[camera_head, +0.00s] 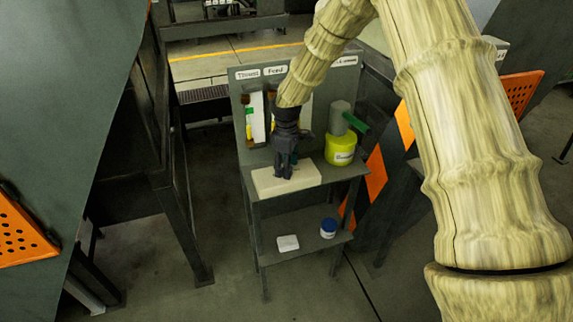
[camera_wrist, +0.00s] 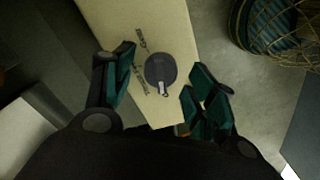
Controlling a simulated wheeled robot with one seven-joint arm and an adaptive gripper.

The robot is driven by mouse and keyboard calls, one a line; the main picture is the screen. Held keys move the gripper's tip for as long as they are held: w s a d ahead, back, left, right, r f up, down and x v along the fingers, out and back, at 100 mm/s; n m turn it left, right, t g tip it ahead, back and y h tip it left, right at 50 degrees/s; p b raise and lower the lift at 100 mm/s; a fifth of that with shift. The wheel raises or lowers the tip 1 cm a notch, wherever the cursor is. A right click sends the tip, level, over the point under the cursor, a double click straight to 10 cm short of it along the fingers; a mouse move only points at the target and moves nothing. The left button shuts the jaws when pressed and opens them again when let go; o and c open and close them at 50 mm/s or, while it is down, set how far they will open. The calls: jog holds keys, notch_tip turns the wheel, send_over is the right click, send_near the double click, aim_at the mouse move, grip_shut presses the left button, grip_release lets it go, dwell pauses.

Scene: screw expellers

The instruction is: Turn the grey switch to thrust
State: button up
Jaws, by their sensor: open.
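The grey switch (camera_wrist: 160,73) is a round dark knob with a light pointer mark, set on a cream box (camera_wrist: 110,20). In the wrist view the knob lies between my gripper's two fingers, which stand apart on either side of it. Dark lettering is printed on the box to the left of the knob, too small to read surely. In the head view my gripper (camera_head: 284,174) points down over the cream box (camera_head: 300,181) on the small grey stand, and it hides the knob there. My gripper is open, and I cannot tell whether it touches the knob.
On the stand (camera_head: 255,207), a yellow container (camera_head: 340,150) and a grey-green object (camera_head: 340,115) are right of the box. The lower shelf holds a white block (camera_head: 288,243) and a blue-lidded jar (camera_head: 328,228). Dark machinery flanks both sides.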

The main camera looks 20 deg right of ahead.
jog(key=shift+f, duration=0.4)
jog(key=c, duration=1.1)
jog(key=shift+o, duration=0.2)
jog(key=shift+m, duration=0.3)
jog(key=m+b, duration=0.1)
jog(key=m, duration=0.3)
jog(key=shift+m+b, duration=0.3)
jog(key=shift+b, duration=0.05)
jog(key=m, duration=0.4)
jog(key=shift+m+b, duration=0.3)
jog(key=shift+b, duration=0.1)
jog(key=shift+r, duration=0.1)
